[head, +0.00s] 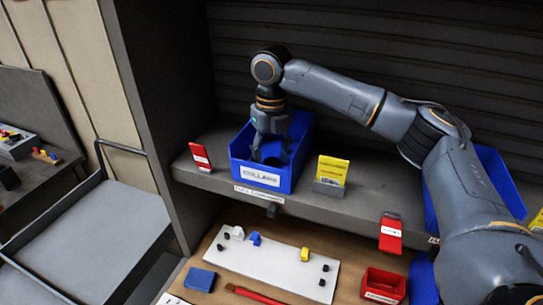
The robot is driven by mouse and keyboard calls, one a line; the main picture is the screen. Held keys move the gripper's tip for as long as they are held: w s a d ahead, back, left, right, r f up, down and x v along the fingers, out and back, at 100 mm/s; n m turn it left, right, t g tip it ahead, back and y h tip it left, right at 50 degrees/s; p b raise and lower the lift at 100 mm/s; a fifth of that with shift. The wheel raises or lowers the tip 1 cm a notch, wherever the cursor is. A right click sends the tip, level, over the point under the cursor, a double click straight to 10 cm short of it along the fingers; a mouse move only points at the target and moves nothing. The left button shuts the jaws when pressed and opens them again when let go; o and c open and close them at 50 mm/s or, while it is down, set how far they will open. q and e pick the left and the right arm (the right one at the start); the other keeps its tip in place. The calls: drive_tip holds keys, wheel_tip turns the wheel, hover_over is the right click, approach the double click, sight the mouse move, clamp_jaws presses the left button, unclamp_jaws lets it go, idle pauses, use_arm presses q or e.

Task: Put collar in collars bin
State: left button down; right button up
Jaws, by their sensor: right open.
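The blue collars bin (262,179) stands on the grey shelf, with a white label on its front that reads as collars. My right gripper (271,153) points down into the bin's opening, with its fingers apart. A dark shape shows low between the fingers, and I cannot tell whether it is a collar or shadow. The bin's inside is mostly hidden by the gripper and the front wall. I see no collar clearly anywhere else. My left gripper is out of view.
A red card (200,157) and a yellow card (332,171) flank the bin. Another blue bin (498,180) stands right, partly behind my right arm. Below, a white board (275,265) holds small parts, beside a red tray (383,285). A grey cart (90,240) stands left.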

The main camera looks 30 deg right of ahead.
sight(271, 161)
drive_tip(key=shift+r, duration=0.2)
drive_tip(key=shift+r+b, duration=0.3)
wheel_tip(271, 161, up, 6)
drive_tip(key=shift+a+f+b, duration=0.1)
drive_tip(key=shift+f+b, duration=0.1)
drive_tip(key=shift+b, duration=0.65)
drive_tip(key=shift+r, duration=0.65)
drive_tip(key=shift+c, duration=0.4)
